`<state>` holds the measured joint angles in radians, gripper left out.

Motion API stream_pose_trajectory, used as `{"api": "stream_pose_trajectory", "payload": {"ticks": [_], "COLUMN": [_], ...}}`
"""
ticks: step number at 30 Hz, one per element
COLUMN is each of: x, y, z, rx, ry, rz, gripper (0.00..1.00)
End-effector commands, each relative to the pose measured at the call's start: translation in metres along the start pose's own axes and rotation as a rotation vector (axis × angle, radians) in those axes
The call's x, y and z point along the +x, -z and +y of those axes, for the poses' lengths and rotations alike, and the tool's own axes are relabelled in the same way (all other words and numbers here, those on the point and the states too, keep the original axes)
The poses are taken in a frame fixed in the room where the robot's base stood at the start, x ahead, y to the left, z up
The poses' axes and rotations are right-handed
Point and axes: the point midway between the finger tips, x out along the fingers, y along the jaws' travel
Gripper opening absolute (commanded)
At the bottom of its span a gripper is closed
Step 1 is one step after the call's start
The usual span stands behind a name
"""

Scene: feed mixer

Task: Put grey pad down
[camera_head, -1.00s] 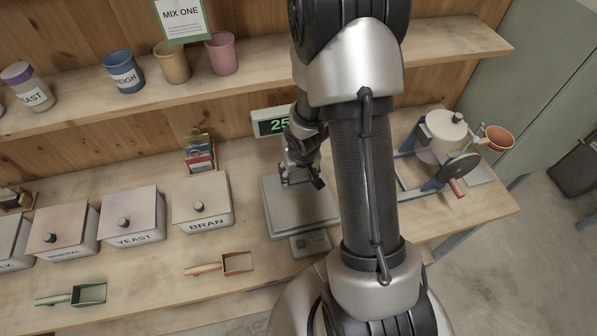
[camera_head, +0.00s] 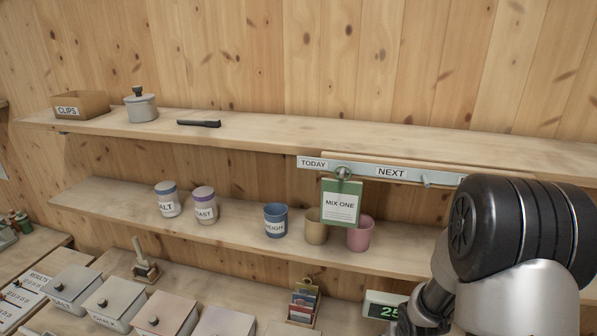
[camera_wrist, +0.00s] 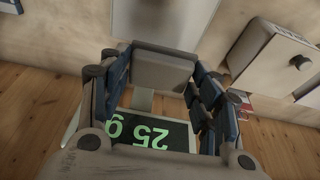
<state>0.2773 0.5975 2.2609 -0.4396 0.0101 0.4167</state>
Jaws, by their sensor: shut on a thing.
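The grey pad (camera_wrist: 163,70) is a small block with rounded edges in the wrist view. My gripper (camera_wrist: 162,78) is shut on it, with a blue-sided finger at each side. Behind it is the scale's display (camera_wrist: 150,132), reading 25 g upside down. Part of that display (camera_head: 381,311) also shows at the bottom of the head view. My gripper and the pad are out of sight in the head view. I cannot tell whether the pad touches a surface.
The MIX ONE card (camera_head: 341,204) hangs from a rail above the cups. A blue WEIGH cup (camera_head: 276,221), a tan cup (camera_head: 316,229) and a pink cup (camera_head: 360,234) stand on the lower shelf. Lidded bins (camera_head: 167,315) line the bench. A white bin (camera_wrist: 268,57) is near my gripper.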

Motion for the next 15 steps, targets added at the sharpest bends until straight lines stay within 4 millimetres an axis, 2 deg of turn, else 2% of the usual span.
{"api": "stream_pose_trajectory", "payload": {"ticks": [1,3,15], "x": [0.015,0.025,0.074], "y": [-0.004,-0.007,-0.034], "z": [-0.006,-0.015,-0.071], "rx": [-0.014,-0.034,-0.156], "ry": [0.0,0.0,0.029], "rz": [0.003,0.005,0.007], "gripper": [0.34,0.34,0.34]}}
